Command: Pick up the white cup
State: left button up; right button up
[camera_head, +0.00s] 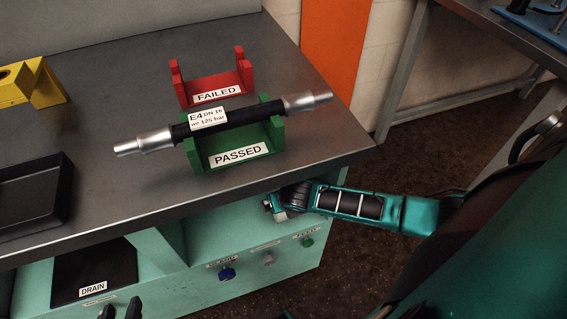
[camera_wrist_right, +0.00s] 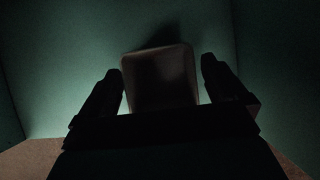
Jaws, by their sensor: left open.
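No cup shows in the head view. In the right wrist view a cup-like thing (camera_wrist_right: 160,80) with a paler rim stands in deep shade against a teal wall; its colour is too dark to tell. My right gripper (camera_wrist_right: 162,68) has its fingers wide apart, one on each side of it. A narrow gap shows at the right finger; contact at the left finger is unclear. In the head view my right arm reaches into the cabinet opening, its gripper hidden. My left gripper (camera_head: 120,309) shows only its two dark, parted fingertips at the bottom edge, empty.
On the bench, a labelled hose (camera_head: 238,115) lies across the green PASSED holder (camera_head: 197,158). Behind it stands the red FAILED holder (camera_head: 213,87). A yellow block (camera_head: 38,80) and dark tray (camera_head: 40,195) are at left. Cabinet walls (camera_wrist_right: 60,60) enclose the right gripper closely.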

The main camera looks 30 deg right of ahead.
pick_arm(q)
jog(key=shift+a+f, duration=0.15)
jog(key=shift+a, duration=0.1)
pick_arm(e)
jog(key=c, duration=0.9)
jog(key=shift+r, duration=0.1)
